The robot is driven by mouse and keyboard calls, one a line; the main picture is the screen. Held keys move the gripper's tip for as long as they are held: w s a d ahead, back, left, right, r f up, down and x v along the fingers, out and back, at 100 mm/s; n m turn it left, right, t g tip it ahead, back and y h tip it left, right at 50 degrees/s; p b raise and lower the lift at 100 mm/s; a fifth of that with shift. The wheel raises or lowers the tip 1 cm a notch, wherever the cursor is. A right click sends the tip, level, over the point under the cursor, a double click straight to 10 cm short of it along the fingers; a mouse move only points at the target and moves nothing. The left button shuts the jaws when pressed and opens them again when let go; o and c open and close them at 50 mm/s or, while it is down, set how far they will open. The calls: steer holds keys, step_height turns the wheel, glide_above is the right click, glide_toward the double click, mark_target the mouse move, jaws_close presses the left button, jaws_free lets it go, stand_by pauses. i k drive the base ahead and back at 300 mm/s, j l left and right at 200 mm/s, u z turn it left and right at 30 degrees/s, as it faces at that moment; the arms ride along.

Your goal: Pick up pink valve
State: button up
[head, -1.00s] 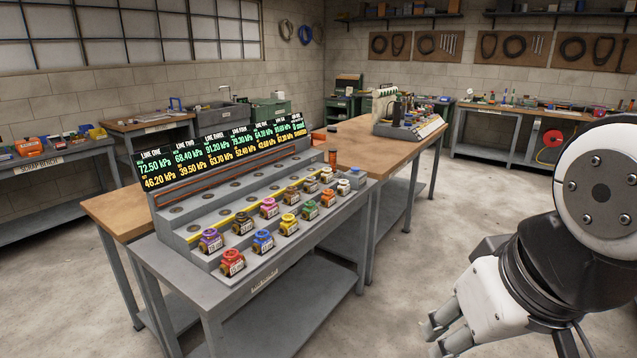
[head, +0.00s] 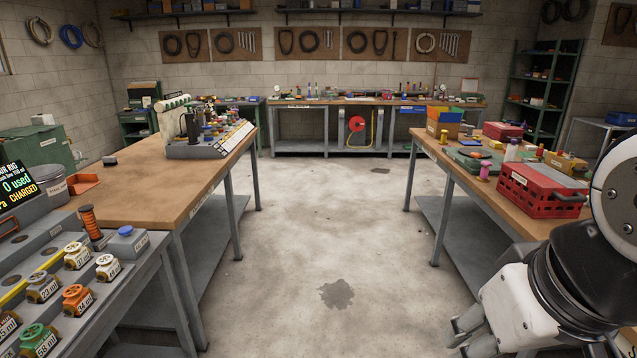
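The pink valve is not in view now; it is out of the picture to the left. The right end of the grey stepped valve rack (head: 63,240) shows at the lower left, with green (head: 38,338), orange (head: 77,300), brown-grey (head: 41,287), yellow (head: 77,256) and white (head: 107,267) valves on it. My gripper (head: 468,335) is at the bottom right, over the floor and far from the rack. Nothing shows between its fingers, but I cannot tell how far apart they are.
A wooden bench (head: 196,205) with a sloped instrument panel (head: 215,146) stands behind the rack. Another wooden bench (head: 470,180) with a red crate (head: 530,205) stands at the right, close to my arm. The floor (head: 320,215) between them is clear, with a dark stain (head: 337,294).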

mark_target(483, 178)
steer(key=i+z, duration=0.15)
steer(key=i, duration=1.6)
steer(key=i+z, duration=0.15)
steer(key=i, duration=0.5)
steer(key=i+j+z, duration=0.15)
steer(key=i, duration=0.45)
steer(key=i+j+z, duration=0.15)
steer(key=i, duration=0.5)
steer(key=i+z, duration=0.65)
steer(key=z, duration=0.2)
